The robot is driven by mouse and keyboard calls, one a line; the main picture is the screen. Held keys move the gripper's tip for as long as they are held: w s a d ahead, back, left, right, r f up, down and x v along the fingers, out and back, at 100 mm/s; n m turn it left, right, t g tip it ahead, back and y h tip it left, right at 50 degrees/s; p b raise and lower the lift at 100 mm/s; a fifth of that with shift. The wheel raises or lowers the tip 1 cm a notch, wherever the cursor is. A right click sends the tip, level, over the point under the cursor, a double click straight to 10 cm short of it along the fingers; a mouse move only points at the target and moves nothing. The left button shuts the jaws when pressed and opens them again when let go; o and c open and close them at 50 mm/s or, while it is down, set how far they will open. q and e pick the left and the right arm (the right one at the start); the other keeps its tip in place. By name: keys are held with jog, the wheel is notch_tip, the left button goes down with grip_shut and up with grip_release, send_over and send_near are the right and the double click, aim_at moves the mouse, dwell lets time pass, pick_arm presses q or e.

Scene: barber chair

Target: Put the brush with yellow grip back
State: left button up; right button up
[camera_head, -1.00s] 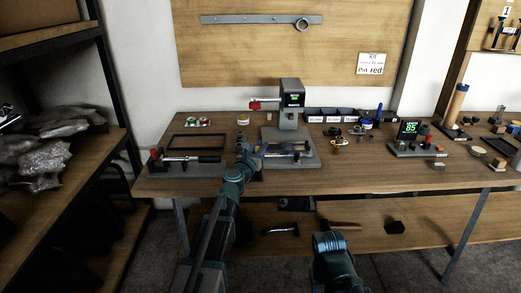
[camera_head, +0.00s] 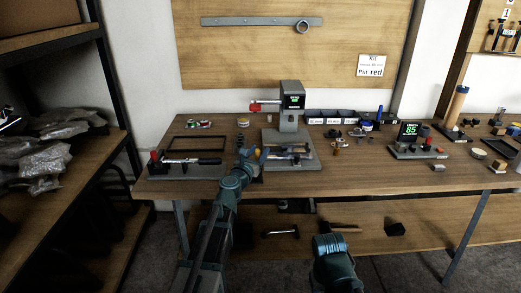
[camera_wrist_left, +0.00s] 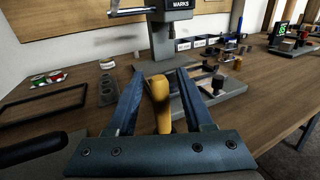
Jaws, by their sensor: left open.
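The bristles are not visible. My right gripper is out of view; only part of that arm shows.
The grey press (camera_head: 290,118) stands behind the gripper. A grey strip with round hollows (camera_wrist_left: 107,90) stands left of the fingers. Small parts and bins fill the right.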

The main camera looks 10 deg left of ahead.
pick_arm(q)
jog(key=s+a, duration=0.1)
jog(key=s, duration=0.8)
jog(key=shift+s, duration=0.3)
jog(key=s+d+f+m+g+h, duration=0.2)
jog(key=s+d+f+m+g, duration=0.15)
jog(key=d+m, duration=0.35)
jog(key=s+d+f+m+g+h, duration=0.2)
jog(key=s+d+f+m+g, duration=0.15)
jog(key=d+m, duration=0.35)
jog(key=s+d+f+m+g+h, duration=0.25)
jog(key=d+f+m, duration=0.25)
jog(key=d+m, duration=0.25)
jog(key=s+d+f+m+g+y, duration=0.25)
jog(key=s+f+m+g, duration=0.25)
jog(key=s+f+m, duration=0.25)
jog(key=s+a+f+m+g+y, duration=0.2)
jog(key=s+a+m+g+y, duration=0.1)
jog(key=s+a+m+y, duration=0.4)
jog(key=shift+s+m+g+y, duration=0.3)
jog(key=shift+s+m+g, duration=0.05)
jog(key=shift+s+m, duration=0.8)
